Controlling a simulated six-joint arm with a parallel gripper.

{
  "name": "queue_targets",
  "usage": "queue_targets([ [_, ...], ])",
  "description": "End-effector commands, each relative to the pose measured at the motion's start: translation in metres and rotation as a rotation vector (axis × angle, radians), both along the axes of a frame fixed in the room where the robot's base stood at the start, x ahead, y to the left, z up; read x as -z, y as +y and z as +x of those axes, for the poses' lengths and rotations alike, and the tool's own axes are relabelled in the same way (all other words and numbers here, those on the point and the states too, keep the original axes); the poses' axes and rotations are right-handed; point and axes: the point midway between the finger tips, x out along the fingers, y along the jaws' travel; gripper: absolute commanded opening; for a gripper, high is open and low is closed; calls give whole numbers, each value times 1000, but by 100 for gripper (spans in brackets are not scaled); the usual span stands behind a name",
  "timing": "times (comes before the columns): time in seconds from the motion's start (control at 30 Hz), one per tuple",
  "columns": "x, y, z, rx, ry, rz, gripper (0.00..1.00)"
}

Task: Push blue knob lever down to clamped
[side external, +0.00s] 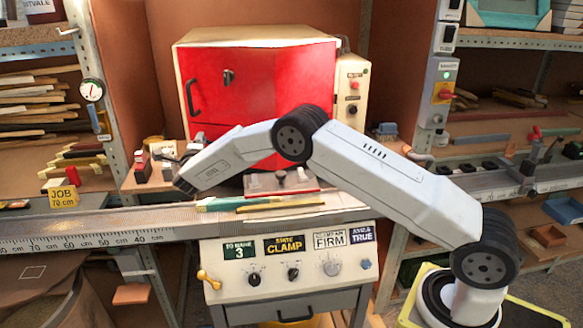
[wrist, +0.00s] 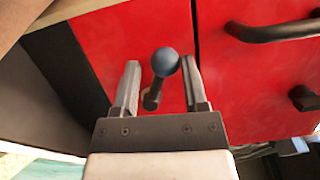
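The lever's round blue knob (wrist: 165,62) shows in the wrist view on a short dark stem (wrist: 152,97). My gripper (wrist: 160,64) is open, with one finger on each side of the knob and stem in the picture. A gap shows on both sides, and I cannot tell how far the knob is from the fingers in depth. In the side view my arm's end reaches the left part of the bench, in front of the red-doored box. The blue knob and my fingers cannot be made out there.
The red door (side external: 262,105) stands behind my arm, with a black handle (side external: 191,97). A green and tan strip of stock (side external: 265,204) lies on the bench. Signs (side external: 284,246) and dials are on the front panel below. A yellow JOB sign (side external: 63,195) stands at left.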

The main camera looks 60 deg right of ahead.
Motion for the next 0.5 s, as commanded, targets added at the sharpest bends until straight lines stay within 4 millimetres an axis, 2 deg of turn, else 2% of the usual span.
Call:
queue_targets([
  [0.5,16,2,5,0,1,1,54],
])
